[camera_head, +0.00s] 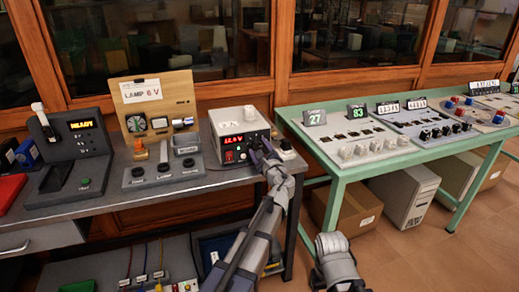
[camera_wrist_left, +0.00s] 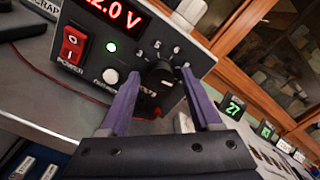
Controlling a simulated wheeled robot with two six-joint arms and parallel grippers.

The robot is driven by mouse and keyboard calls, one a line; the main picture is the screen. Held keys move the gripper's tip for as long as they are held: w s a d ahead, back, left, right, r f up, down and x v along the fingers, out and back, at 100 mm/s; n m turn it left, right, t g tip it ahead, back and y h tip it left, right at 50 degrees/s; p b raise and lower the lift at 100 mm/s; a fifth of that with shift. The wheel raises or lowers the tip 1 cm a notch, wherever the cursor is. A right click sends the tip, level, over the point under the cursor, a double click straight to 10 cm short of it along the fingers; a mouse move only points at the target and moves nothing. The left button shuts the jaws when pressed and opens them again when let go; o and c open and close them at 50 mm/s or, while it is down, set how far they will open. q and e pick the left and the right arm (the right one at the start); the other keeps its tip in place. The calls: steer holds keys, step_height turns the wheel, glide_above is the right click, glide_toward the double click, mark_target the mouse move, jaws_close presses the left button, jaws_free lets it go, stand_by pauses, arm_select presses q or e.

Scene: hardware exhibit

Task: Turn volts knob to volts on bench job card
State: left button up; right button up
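The grey power supply (camera_head: 226,153) stands on the dark bench, and its red display (camera_head: 233,139) reads 12.0 V. In the left wrist view the display (camera_wrist_left: 108,14) shows 2.0 V at its cut-off edge. The job card (camera_head: 141,90) on the wooden board reads LAMP 6 V. The black volts knob (camera_wrist_left: 160,77) has a number scale around it. My left gripper (camera_head: 262,152) is at the supply's front; in the wrist view its purple fingers (camera_wrist_left: 161,80) stand apart on either side of the knob. Firm contact cannot be made out.
The supply's red power switch (camera_wrist_left: 73,44), green light and white button sit left of the knob. The lamp board (camera_head: 181,91) and its switch box (camera_head: 164,172) stand left of the supply. A green table (camera_head: 344,172) with panels is at right.

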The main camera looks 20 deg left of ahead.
arm_select(q)
jaws_close()
steer(key=shift+n, duration=0.3)
stand_by(0.3)
steer(key=n, duration=0.3)
steer(key=shift+n, duration=0.4)
steer(key=n, duration=0.3)
steer(key=shift+n, duration=0.4)
steer(key=n, duration=0.4)
steer(key=shift+n, duration=1.7)
